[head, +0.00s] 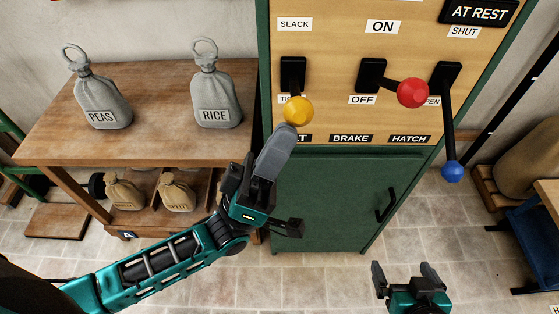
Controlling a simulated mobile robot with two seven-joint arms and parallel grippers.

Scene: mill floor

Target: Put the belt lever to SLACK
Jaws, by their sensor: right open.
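The belt lever (297,110) has a yellow ball knob and comes out of the leftmost black slot (292,72) on the wooden panel. The knob hangs low, over the partly hidden lower label that starts "TI". The SLACK label (294,24) is above the slot. The label under the knob is mostly covered; only its last letter, T, shows. My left gripper (283,132) points up with its grey fingertips at the underside of the knob; I cannot tell whether they touch it or how far apart they are. My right gripper (405,265) is open and empty, low in front of the cabinet.
The brake lever (411,92) has a red knob, the hatch lever (452,171) a blue one hanging low. The green cabinet door (330,205) is below. A wooden table (150,145) at left holds PEAS and RICE sacks (215,90). Tiled floor is open at the front.

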